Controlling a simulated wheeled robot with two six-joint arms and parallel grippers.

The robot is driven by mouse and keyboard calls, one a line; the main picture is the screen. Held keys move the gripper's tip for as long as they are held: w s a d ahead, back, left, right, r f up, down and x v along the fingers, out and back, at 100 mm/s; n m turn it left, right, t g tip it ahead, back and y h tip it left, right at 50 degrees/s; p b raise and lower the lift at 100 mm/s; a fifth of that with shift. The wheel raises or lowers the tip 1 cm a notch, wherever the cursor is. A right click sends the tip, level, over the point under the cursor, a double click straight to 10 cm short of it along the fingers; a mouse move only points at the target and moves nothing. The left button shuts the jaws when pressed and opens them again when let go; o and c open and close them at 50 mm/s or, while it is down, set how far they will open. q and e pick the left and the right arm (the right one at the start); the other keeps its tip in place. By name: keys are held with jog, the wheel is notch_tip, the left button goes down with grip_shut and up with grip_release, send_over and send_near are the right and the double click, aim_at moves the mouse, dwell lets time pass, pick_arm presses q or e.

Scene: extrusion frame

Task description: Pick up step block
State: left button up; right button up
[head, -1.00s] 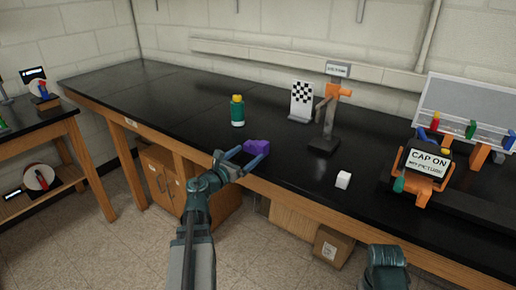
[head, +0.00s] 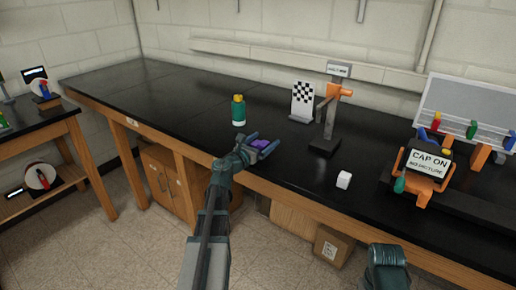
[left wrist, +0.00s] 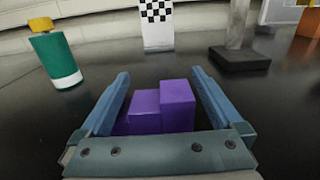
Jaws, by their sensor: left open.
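The purple step block (head: 260,144) sits on the black bench top near its front edge. In the left wrist view the step block (left wrist: 162,108) stands upright, with its taller step on the right. My left gripper (head: 263,142) is open, with one blue finger on each side of the block. The block's lower front is hidden by the gripper body. My right arm shows only as a link at the bottom right; its gripper is out of view.
A green bottle with a yellow cap (head: 238,110) stands behind the block. A checkered board (head: 302,100) and a dark-based stand with an orange clamp (head: 325,146) are farther right. Bench top (head: 165,108) to the left is clear.

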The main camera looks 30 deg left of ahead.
pick_arm(q)
jog(key=shift+w+d, duration=0.1)
jog(key=shift+w, duration=0.5)
jog(key=shift+s, duration=0.1)
jog(key=c, duration=1.4)
